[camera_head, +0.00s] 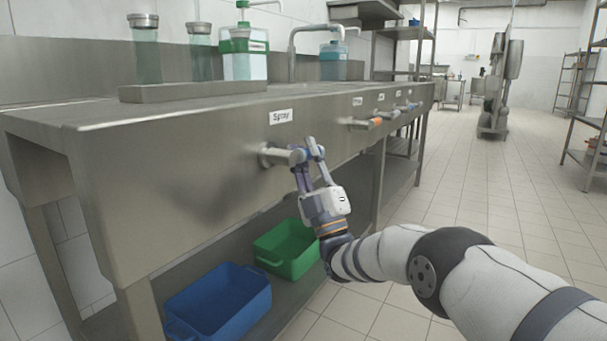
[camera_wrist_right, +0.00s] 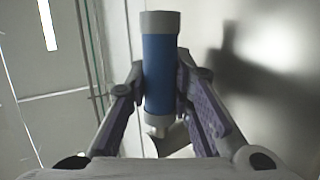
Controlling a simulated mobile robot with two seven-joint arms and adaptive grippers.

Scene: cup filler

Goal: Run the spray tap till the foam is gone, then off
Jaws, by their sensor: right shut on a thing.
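The spray tap (camera_head: 280,156) sticks out of the steel counter front under a label (camera_head: 281,116) reading "Spray". My right gripper (camera_head: 308,160) is at the tap's outer end. In the right wrist view the tap's handle (camera_wrist_right: 159,75) is blue with grey ends, and the fingers (camera_wrist_right: 160,95) are shut on it from both sides. The foam and the spray outlet cannot be made out in either view. My left gripper is not in view.
More labelled taps (camera_head: 360,124), one with orange, line the counter front to the right. Bottles (camera_head: 245,58) stand on top. A blue crate (camera_head: 220,302) and a green crate (camera_head: 287,250) sit on the lower shelf.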

